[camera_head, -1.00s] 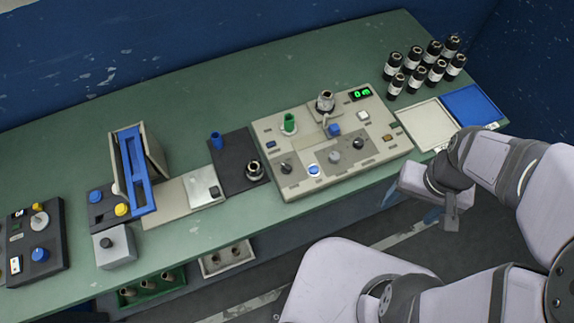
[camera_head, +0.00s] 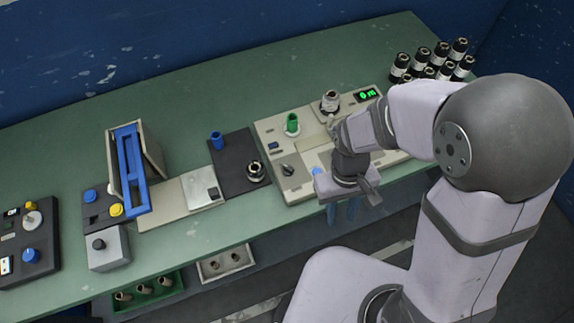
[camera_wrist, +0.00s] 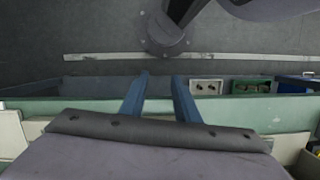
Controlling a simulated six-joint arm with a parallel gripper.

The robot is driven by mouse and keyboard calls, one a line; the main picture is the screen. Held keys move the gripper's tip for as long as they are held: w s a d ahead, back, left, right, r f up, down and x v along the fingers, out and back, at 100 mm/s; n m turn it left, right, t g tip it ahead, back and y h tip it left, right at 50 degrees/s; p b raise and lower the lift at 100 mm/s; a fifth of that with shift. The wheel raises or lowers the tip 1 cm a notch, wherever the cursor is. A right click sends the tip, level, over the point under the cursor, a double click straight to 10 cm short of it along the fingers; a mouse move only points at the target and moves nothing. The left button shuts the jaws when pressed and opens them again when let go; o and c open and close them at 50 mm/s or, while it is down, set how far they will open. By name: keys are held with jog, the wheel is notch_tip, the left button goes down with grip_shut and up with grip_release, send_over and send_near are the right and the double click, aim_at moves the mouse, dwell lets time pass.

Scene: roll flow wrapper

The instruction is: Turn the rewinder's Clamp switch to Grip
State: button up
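The beige rewinder console (camera_head: 268,129) sits on the green bench. A dark rotary switch (camera_head: 288,170) shows at its left front; labels are too small to read, so I cannot tell which switch is Clamp. The other front controls are mostly hidden behind my arm. A blue button (camera_head: 316,170) shows partly beside my wrist. My gripper (camera_head: 342,212) hangs at the console's front edge, its blue fingers pointing down. In the wrist view my gripper (camera_wrist: 159,92) has its fingers apart with nothing between them.
A green spool (camera_head: 292,122) and a metal spindle (camera_head: 330,101) stand on the console. Several black rolls (camera_head: 421,62) stand at the back right. A dark plate (camera_head: 232,168) with a blue peg lies left. A white crate (camera_head: 224,265) and green crate (camera_head: 145,290) sit below the bench.

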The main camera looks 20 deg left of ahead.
jog(key=w+a+f+n, duration=0.1)
jog(key=a, duration=0.3)
jog(key=w+a+f+n, duration=0.1)
jog(key=w+a, duration=0.1)
jog(key=a, duration=0.2)
jog(key=w+a+f+n+t, duration=0.1)
jog(key=a, duration=0.3)
jog(key=shift+w+f+b, duration=0.15)
jog(key=shift+f+b, duration=0.2)
jog(key=shift+f, duration=0.05)
notch_tip(320, 180, up, 4)
jog(key=n+t+y, duration=0.1)
jog(key=n+y, duration=0.1)
jog(key=n, duration=0.1)
send_over(287, 166)
jog(key=shift+w+a+r, duration=0.1)
jog(key=shift+a+r, duration=0.05)
jog(key=shift+a, duration=0.05)
jog(key=shift+r+n, duration=0.15)
jog(key=shift+n, duration=0.15)
jog(key=shift+d+n, duration=0.2)
jog(key=shift+n, duration=0.4)
jog(key=shift+f+p, duration=1.25)
jog(key=shift+f, duration=2.45)
grip_shut()
